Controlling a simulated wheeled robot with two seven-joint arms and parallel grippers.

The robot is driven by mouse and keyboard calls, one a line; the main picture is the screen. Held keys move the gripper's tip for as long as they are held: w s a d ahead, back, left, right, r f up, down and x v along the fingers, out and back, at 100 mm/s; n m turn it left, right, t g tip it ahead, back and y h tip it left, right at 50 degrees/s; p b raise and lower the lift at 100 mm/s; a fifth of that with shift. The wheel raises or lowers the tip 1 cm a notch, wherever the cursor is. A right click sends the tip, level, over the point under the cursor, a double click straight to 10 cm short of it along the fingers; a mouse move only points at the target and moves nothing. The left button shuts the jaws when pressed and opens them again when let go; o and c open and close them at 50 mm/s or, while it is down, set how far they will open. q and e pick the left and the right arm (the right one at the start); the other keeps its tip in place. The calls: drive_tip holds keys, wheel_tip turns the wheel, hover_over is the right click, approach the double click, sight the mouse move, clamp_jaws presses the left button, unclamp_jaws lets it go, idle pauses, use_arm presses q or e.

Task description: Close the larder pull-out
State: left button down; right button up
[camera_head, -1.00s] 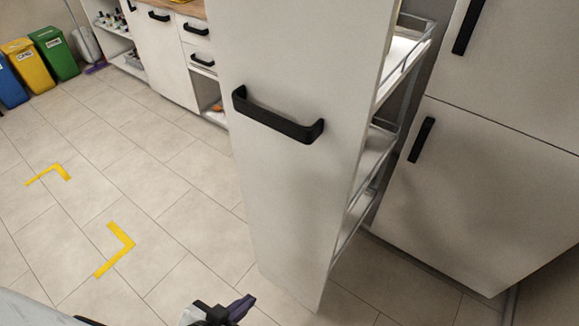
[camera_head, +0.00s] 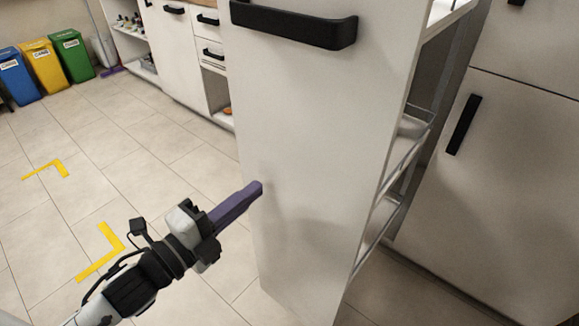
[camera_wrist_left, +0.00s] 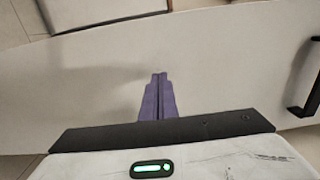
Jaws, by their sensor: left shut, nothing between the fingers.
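The larder pull-out (camera_head: 310,150) is a tall white front with a black bar handle (camera_head: 296,24) near the top of the head view. It stands out from the cabinet row, with wire-railed shelves (camera_head: 402,165) showing on its right side. My left gripper (camera_head: 258,187) is shut and empty, its purple fingers pointing at the lower left part of the front, below the handle. In the left wrist view the shut fingers (camera_wrist_left: 158,78) lie over the white front, with the handle (camera_wrist_left: 305,88) at the right edge. I cannot tell whether the tips touch the front. My right gripper is out of view.
A white cabinet with a black handle (camera_head: 463,124) stands to the right of the pull-out. Drawers and open shelves (camera_head: 210,50) run behind it on the left. Blue, yellow and green bins (camera_head: 42,64) stand at far left. The tiled floor with yellow marks (camera_head: 103,255) is otherwise clear.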

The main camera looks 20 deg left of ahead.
use_arm(q)
drive_tip(key=b+x, duration=0.1)
drive_tip(key=x, duration=1.1)
drive_tip(key=shift+f, duration=0.1)
drive_tip(key=shift+w, duration=0.1)
